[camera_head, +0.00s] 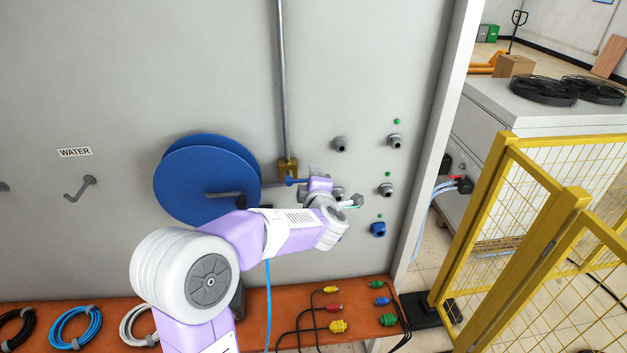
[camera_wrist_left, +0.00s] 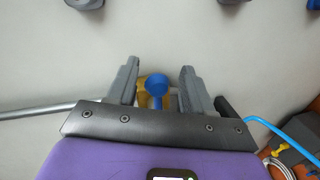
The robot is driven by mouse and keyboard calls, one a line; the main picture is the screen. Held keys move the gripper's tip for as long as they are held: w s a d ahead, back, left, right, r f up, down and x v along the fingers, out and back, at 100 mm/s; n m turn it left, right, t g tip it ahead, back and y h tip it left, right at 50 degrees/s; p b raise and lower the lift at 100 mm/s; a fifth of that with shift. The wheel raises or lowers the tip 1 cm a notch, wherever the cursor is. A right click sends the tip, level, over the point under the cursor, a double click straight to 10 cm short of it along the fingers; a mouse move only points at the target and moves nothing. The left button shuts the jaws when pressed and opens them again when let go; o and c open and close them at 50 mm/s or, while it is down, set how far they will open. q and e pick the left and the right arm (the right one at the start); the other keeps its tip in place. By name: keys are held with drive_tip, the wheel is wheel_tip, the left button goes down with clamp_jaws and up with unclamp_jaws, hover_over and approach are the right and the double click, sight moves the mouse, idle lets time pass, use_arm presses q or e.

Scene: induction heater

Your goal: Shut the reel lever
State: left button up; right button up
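The blue reel lever (camera_head: 293,181) sits on a brass valve (camera_head: 287,167) at the foot of a vertical grey pipe, right of the blue hose reel (camera_head: 200,178). My left gripper (camera_head: 309,180) is at the lever's right side, partly hidden by my own wrist. In the left wrist view its two grey fingers (camera_wrist_left: 159,68) are open, and the blue lever (camera_wrist_left: 157,86) shows between them with its end toward the camera. The brass valve (camera_wrist_left: 147,83) is behind it. I see no finger clearly touching the lever. My right gripper is not in view.
Grey sockets (camera_head: 341,144) and a blue socket (camera_head: 378,230) are on the wall to the right. An orange bench (camera_head: 258,305) below holds coiled hoses and cables with coloured plugs. A yellow fence (camera_head: 510,215) stands at the right.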

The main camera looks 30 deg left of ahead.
use_arm(q)
drive_tip(key=shift+d+r, duration=0.1)
drive_tip(key=b+v, duration=0.1)
drive_tip(key=v, duration=0.6)
drive_tip(key=shift+s, duration=0.25)
drive_tip(key=shift+d, duration=0.1)
